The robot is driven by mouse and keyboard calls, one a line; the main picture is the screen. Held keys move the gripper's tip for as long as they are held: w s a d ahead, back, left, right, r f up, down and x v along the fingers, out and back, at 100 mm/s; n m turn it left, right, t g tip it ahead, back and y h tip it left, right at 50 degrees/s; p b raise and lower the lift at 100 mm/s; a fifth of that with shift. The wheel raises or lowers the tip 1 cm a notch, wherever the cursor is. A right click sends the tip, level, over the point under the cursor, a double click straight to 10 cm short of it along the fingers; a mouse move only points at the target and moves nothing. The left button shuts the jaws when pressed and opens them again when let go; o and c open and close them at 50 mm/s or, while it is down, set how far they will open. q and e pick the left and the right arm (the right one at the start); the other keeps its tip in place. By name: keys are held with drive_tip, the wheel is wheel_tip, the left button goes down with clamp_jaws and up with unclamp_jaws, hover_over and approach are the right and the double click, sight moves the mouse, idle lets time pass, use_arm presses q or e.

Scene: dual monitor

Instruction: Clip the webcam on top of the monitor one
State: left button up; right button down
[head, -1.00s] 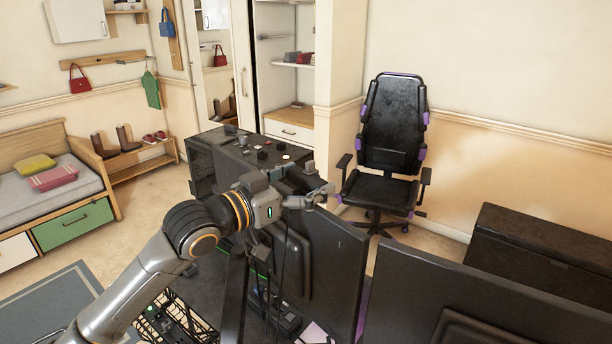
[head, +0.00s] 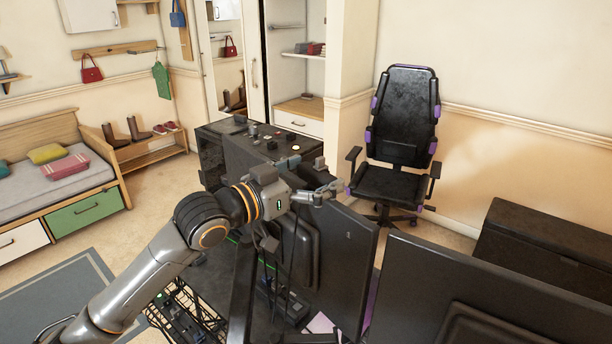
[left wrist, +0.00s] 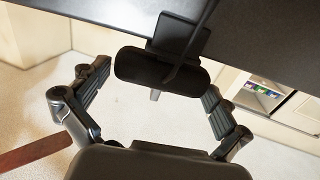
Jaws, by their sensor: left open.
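The left monitor (head: 340,265), which I take as monitor one, is seen from behind at the lower middle of the head view. A second monitor (head: 480,295) stands to its right. My left gripper (head: 318,193) is at the left monitor's top edge. In the left wrist view the dark webcam (left wrist: 160,68) sits at the edge of the dark monitor panel (left wrist: 105,10), with a cable running up from it. My left gripper (left wrist: 152,80) is open there, with one finger on each side of the webcam. I cannot tell whether they touch it. My right gripper is not in view.
A black cabinet (head: 240,160) with small items on top stands behind the left monitor. A black chair (head: 395,150) stands beyond the monitors. A black chest (head: 550,255) is at the right. Cables hang behind the left monitor.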

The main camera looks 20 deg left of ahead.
use_arm(q)
drive_tip(key=v, duration=1.2)
idle(0.5)
